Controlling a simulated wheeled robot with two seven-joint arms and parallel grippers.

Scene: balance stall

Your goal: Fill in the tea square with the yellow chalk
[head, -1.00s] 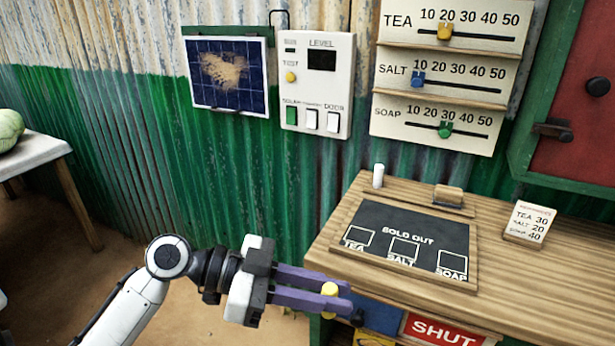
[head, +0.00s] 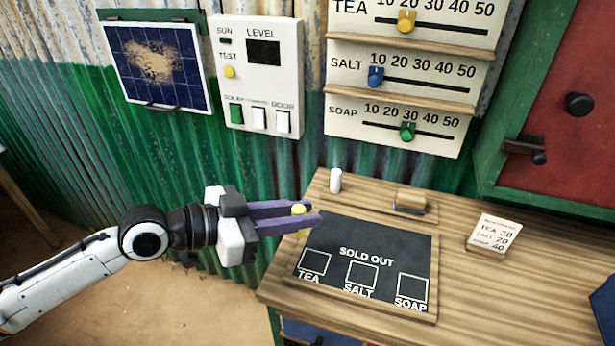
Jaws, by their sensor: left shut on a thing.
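My left gripper (head: 300,217) is shut on the yellow chalk (head: 299,209), which stands upright between the purple fingers. It is over the left edge of the wooden counter, beside the upper left corner of the blackboard (head: 385,248). The blackboard reads "SOLD OUT" and has three outlined squares along its lower edge. The tea square (head: 314,262) is at the left, below the gripper in the picture, and looks empty. The salt square (head: 362,276) and soap square (head: 412,289) also look empty. My right gripper is not in view.
A white chalk (head: 336,180) stands behind the blackboard, near a wooden eraser (head: 410,201). A price card (head: 495,234) lies to the right on the counter (head: 470,290). Slider boards (head: 400,70), a level panel (head: 257,80) and a solar panel (head: 155,65) are on the wall.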

